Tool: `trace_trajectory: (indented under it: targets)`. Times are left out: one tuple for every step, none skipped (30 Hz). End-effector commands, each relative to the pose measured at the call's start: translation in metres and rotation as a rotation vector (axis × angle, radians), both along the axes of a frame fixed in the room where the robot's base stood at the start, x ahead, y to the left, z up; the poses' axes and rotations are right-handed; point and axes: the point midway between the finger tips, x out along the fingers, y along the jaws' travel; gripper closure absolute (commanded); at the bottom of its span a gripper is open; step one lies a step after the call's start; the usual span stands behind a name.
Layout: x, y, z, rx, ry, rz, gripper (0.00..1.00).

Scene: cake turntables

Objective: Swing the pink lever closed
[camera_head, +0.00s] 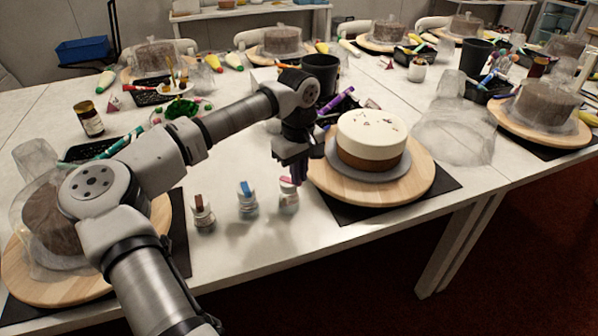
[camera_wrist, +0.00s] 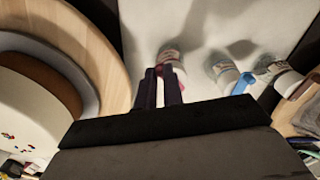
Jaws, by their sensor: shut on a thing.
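The jar with the pink lever (camera_head: 289,197) stands on the white table, left of the cake turntable. Its pink lever (camera_head: 287,180) sits at the top, partly hidden by my gripper. My gripper (camera_head: 299,177) is pointed down at the jar's top, its dark purple fingers shut on the lever. In the wrist view the fingers (camera_wrist: 160,88) are close together with a pale strip between them. The jar (camera_wrist: 171,58) shows just beyond the fingertips there. The exact lever angle is hard to tell.
Jars with a blue lever (camera_head: 247,200) and a brown lever (camera_head: 203,214) stand to the left. A cream and brown cake (camera_head: 372,140) sits on a wooden turntable (camera_head: 425,185) to the right. The table's front is clear. A covered cake (camera_head: 50,222) is at left.

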Motion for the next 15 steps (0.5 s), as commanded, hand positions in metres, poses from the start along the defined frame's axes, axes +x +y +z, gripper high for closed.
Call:
trace_trajectory:
  targets:
    - [0.0001,-0.0001,0.0003,0.000,0.000,0.000,0.89]
    - [0.0001,-0.0001,0.0003,0.000,0.000,0.000,0.85]
    - [0.0001,-0.0001,0.0002,0.000,0.000,0.000,0.79]
    - [0.0001,-0.0001,0.0002,0.000,0.000,0.000,0.76]
    - [0.0001,-0.0001,0.0002,0.000,0.000,0.000,0.72]
    - [0.0001,-0.0001,0.0002,0.000,0.000,0.000,0.68]
    - [0.0001,-0.0001,0.0001,0.000,0.000,0.000,0.68]
    - [0.0001,-0.0001,0.0001,0.000,0.000,0.001,0.68]
    - [0.0001,-0.0001,0.0001,0.000,0.000,0.001,0.68]
    - [0.0001,-0.0001,0.0001,0.000,0.000,0.001,0.68]
    - [0.0001,-0.0001,0.0001,0.000,0.000,0.001,0.68]
    - [0.0001,-0.0001,0.0001,0.000,0.000,0.001,0.68]
    - [0.0001,-0.0001,0.0002,0.000,0.000,0.001,0.68]
    - [0.0001,-0.0001,0.0007,0.000,0.000,0.001,0.68]
    - [0.0002,-0.0001,0.0021,0.001,-0.001,0.001,0.68]
